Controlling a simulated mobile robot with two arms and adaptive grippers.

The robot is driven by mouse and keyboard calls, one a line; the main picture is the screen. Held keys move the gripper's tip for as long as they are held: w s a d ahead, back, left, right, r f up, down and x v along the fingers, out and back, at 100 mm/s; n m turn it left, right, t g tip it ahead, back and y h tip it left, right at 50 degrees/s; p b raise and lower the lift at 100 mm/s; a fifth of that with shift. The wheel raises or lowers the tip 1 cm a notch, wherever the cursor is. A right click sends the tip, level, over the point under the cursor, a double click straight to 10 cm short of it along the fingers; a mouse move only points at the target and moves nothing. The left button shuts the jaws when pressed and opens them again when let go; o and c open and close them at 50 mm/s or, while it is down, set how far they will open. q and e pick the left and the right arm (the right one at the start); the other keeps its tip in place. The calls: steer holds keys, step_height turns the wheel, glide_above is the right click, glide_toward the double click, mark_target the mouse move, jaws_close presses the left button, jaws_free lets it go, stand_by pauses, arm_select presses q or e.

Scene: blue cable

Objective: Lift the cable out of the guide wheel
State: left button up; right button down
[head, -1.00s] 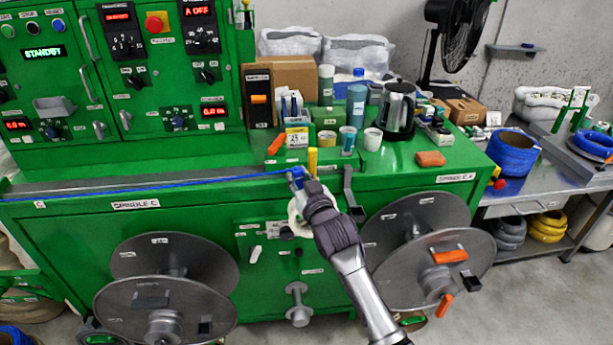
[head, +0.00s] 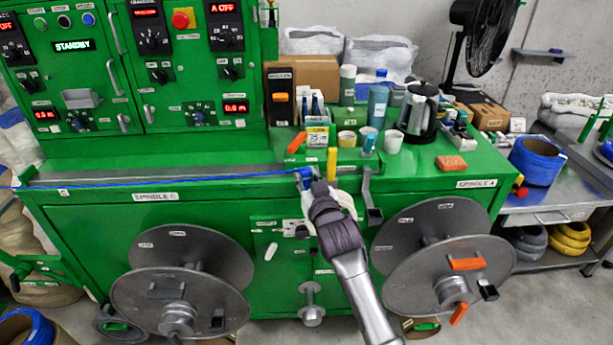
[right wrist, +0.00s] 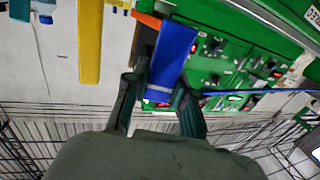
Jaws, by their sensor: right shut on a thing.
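The blue cable (head: 215,181) runs nearly level along the front top edge of the green machine, from the left edge of the head view to my right gripper (head: 312,182). In the right wrist view the gripper (right wrist: 160,100) is shut on a thick blue piece, seemingly part of the cable (right wrist: 172,58). A thin blue line leads off to the right there. A pale round part (head: 344,202), perhaps the guide wheel, shows behind my wrist. My arm covers much of it, so I cannot tell whether the cable touches it. My left gripper is out of view.
A yellow upright piece (head: 332,164) and a dark bracket (head: 370,195) stand close to the right gripper. Large grey reels (head: 180,295) flank my arm below. Cups, bottles and a kettle (head: 418,112) stand on the machine top behind.

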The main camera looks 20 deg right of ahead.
steer(key=s+a+p, duration=0.1)
steer(key=s+a, duration=0.3)
steer(key=shift+s+f, duration=0.3)
steer(key=shift+f, duration=0.15)
stand_by(0.5)
stand_by(0.3)
